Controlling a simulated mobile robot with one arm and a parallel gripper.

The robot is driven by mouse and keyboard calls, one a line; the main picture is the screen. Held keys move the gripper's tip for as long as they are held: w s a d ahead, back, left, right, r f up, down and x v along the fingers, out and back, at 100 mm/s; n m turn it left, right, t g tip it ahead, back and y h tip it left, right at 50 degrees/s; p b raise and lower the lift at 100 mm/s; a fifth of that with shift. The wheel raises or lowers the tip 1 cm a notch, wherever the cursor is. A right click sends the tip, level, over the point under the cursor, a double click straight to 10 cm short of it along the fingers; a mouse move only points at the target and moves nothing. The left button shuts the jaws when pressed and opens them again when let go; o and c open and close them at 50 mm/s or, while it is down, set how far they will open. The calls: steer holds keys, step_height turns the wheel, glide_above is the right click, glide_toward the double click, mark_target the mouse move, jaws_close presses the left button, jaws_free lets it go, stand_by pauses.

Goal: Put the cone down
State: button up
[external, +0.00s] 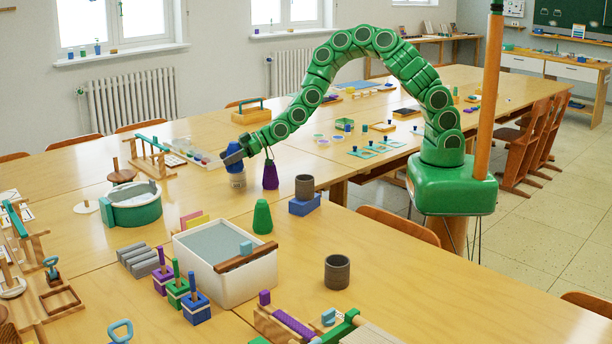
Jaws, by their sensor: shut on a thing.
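A purple cone (270,177) is just below the end of my arm, over the back table, with its narrow top up. A green cone (262,217) stands upright on the table, nearer the camera and apart from my gripper.
A blue jar-like piece (237,180) is close left of the purple cone. A blue block (304,205) bearing a dark cup (304,186) is to the right. A white tub (262,287) and a teal round basin (135,213) stand nearer.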

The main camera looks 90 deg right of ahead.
steer(key=shift+f, duration=5.45)
steer(key=shift+f, duration=0.1)
steer(key=o, duration=1.1)
steer(key=shift+o, duration=0.2)
